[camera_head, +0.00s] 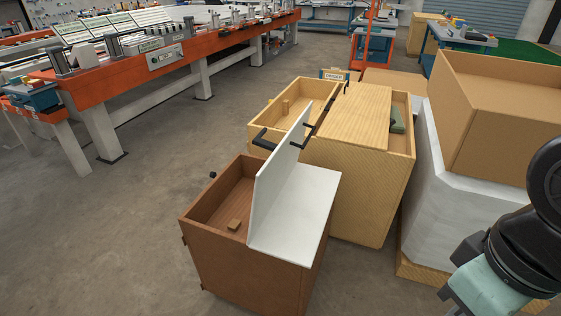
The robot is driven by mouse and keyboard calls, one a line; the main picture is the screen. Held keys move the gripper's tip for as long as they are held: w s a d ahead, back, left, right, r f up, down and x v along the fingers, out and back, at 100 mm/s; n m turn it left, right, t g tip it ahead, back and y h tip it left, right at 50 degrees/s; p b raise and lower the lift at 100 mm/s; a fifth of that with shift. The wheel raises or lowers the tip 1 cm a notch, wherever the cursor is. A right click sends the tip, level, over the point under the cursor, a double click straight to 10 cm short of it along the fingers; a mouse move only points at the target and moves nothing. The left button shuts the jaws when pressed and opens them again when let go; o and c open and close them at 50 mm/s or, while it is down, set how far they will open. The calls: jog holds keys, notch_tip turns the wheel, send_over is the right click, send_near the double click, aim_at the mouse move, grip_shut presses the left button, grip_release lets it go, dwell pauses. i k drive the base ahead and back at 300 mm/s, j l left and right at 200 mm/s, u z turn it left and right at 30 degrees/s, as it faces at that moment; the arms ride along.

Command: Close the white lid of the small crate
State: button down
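The small crate (245,271) is a brown wooden box in the lower middle of the head view. Its white lid (273,183) stands upright, hinged beside a flat white panel (305,210) that covers the right part of the top. The left part of the crate is open, and a small wooden block (234,225) lies inside. Part of my arm shows at the lower right, well apart from the crate. My gripper's fingertips are not visible.
A larger light-wood crate (345,185) stands right behind the small crate. At the right, a cardboard-coloured box (500,120) sits on a white wrapped stack (450,205). An orange workbench (100,89) is at the back left. The floor left of the crate is clear.

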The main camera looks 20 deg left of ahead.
aim_at(270, 180)
jog(key=u, duration=0.8)
jog(key=i+j+u, duration=0.1)
jog(key=i, duration=0.4)
jog(key=i+j, duration=0.1)
jog(key=i, duration=0.35)
jog(key=j+u, duration=0.05)
